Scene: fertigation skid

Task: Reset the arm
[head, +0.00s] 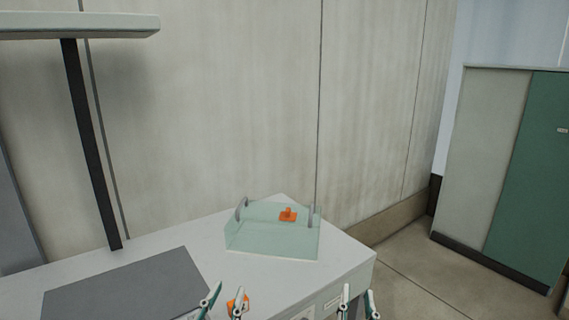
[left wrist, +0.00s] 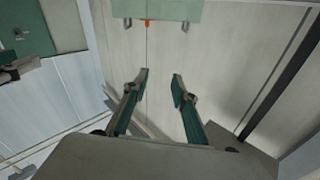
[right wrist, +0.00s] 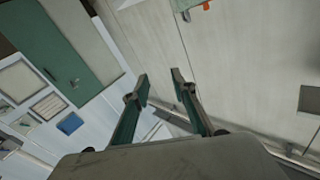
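My left gripper (head: 229,290) is low in the head view, at the table's front. Its two fingers stand apart with nothing between them in the left wrist view (left wrist: 160,80). My right gripper (head: 358,292) is at the bottom, in front of the table's right corner. Its fingers are also apart and empty in the right wrist view (right wrist: 160,78). Most of both arms is out of the head view.
A pale green tray (head: 270,245) with grey handles stands on the white table (head: 160,252). An orange piece (head: 288,215) is in it. Another orange piece (head: 232,306) shows behind my left fingers. A grey mat (head: 125,290) lies left. A green-and-grey cabinet (head: 490,150) stands right.

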